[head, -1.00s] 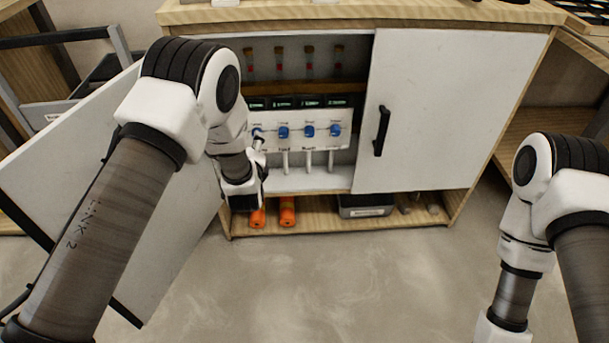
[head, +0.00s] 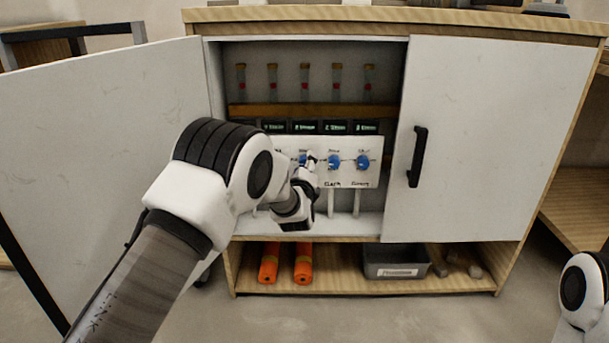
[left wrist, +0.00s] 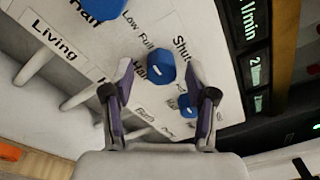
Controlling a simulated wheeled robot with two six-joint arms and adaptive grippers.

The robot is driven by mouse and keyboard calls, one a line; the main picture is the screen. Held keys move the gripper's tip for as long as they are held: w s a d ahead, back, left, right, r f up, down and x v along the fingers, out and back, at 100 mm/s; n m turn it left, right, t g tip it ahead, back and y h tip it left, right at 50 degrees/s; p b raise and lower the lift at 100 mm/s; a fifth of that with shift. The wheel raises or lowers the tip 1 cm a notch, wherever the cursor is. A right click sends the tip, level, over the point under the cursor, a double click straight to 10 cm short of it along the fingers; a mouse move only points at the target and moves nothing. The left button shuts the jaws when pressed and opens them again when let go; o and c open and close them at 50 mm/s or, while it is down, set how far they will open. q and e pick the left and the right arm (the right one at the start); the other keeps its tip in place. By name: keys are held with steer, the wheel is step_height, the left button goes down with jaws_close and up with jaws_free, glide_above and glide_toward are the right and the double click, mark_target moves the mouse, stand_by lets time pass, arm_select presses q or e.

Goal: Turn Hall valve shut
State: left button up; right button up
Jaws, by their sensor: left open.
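The white valve panel (head: 350,147) in the open cabinet carries a row of blue knobs. My left gripper (head: 312,160) is in front of its left part and hides some knobs and labels. In the left wrist view the gripper (left wrist: 160,72) is open, its fingers either side of a blue knob (left wrist: 161,67). I cannot tell whether they touch it. A label starting with "H" (left wrist: 103,76) is mostly hidden by a finger, so this looks like the Hall valve. "Low", "Full" and "Shut" are printed around the knob. My right gripper is out of view.
Another blue knob (left wrist: 187,105) is close by the right finger, and one (left wrist: 110,6) is at the top beside the "Living" label (left wrist: 55,40). The left cabinet door (head: 110,140) is open; the right door (head: 490,140) is closed. Orange rolls (head: 270,265) lie on the lower shelf.

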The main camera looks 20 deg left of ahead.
arm_select(q)
steer(key=shift+w, duration=0.2)
jaws_close()
steer(key=shift+r, duration=0.1)
